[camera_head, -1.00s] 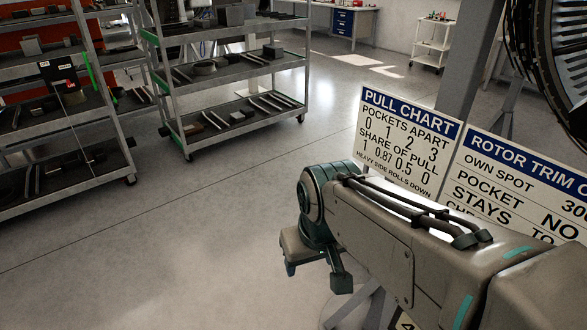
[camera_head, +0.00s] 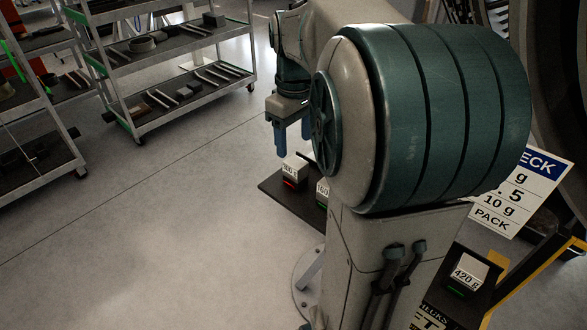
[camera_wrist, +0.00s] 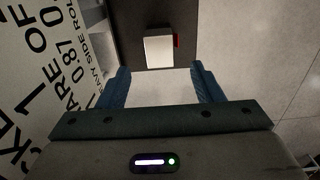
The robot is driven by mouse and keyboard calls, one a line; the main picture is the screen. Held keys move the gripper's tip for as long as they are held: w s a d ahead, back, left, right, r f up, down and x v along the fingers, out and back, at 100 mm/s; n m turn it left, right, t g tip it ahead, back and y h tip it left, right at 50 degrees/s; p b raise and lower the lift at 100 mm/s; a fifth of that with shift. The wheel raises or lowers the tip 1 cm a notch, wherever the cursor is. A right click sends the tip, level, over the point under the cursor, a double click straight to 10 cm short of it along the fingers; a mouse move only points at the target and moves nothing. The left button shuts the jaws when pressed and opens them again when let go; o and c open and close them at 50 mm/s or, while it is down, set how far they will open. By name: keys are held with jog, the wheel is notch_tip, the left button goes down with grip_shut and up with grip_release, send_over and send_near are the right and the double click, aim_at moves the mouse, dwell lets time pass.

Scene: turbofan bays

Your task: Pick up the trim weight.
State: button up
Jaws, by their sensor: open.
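My gripper (camera_head: 292,138) is open and points down above a pale block-shaped weight (camera_head: 293,171) with a red mark, on the dark tray's left end. Its label looks like 300 g but is hard to read. In the wrist view, that block (camera_wrist: 158,48) lies ahead of my gripper (camera_wrist: 162,82), centred between the two blue fingers and apart from them. A second weight (camera_head: 322,192), labelled 160 and marked green, is partly hidden behind my arm. A third weight (camera_head: 468,272), labelled 420 g, also has a green mark and stands at the lower right.
The dark tray (camera_head: 268,187) holds the weights, and my arm hides its middle. A sign (camera_head: 520,190) and a yellow-edged frame (camera_head: 535,268) stand at the right. Shelved carts (camera_head: 165,80) stand at the back left. The floor at the left is clear.

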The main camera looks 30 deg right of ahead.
aim_at(296, 162)
notch_tip(296, 162, down, 9)
jog(key=shift+s+d+r+p, duration=0.1)
jog(key=shift+s+p, duration=0.05)
jog(key=shift+p, duration=0.45)
jog(key=c, duration=1.3)
jog(key=shift+o, duration=0.2)
